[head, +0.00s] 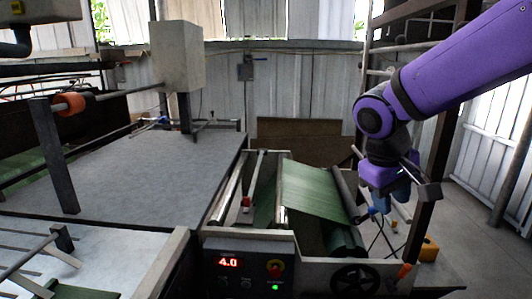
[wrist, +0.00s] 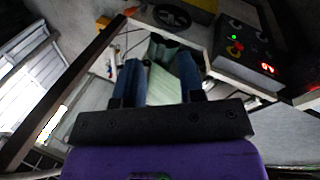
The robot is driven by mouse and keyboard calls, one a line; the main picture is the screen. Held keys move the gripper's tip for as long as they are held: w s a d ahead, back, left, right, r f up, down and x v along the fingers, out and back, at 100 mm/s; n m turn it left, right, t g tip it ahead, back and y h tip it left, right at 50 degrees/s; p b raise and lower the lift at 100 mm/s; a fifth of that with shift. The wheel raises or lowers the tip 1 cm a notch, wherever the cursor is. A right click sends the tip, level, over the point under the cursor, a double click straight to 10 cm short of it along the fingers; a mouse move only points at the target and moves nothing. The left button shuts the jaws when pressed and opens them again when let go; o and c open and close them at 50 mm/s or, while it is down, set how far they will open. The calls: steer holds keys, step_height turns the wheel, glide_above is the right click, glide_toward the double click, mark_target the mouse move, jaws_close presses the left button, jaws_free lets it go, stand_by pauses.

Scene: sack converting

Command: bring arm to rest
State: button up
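My purple arm reaches in from the upper right in the head view, with my gripper (head: 388,204) pointing down above the right side of the machine. In the wrist view my gripper (wrist: 160,78) shows two blue fingers standing well apart, with nothing between them but the green sheet far behind. The gripper is open and touches nothing that I can see.
Below and left of my gripper is a machine with a green woven sheet (head: 318,192), a control box (head: 246,264) reading 4.0 and a black handwheel (head: 356,279). A grey table (head: 130,170) lies left. A dark post (head: 436,150) stands close behind my gripper. Floor (head: 475,225) is clear at right.

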steer(key=s+d+r+m+t+y, duration=0.1)
steer(key=s+d+r+m+t, duration=0.1)
steer(key=s, duration=0.5)
steer(key=s+d+r+m+t+y, duration=0.1)
steer(key=s+d+r, duration=0.3)
steer(key=s, duration=0.4)
steer(key=shift+d+m+t+y, duration=0.4)
steer(key=shift+t+y, duration=0.2)
steer(key=shift+y, duration=0.1)
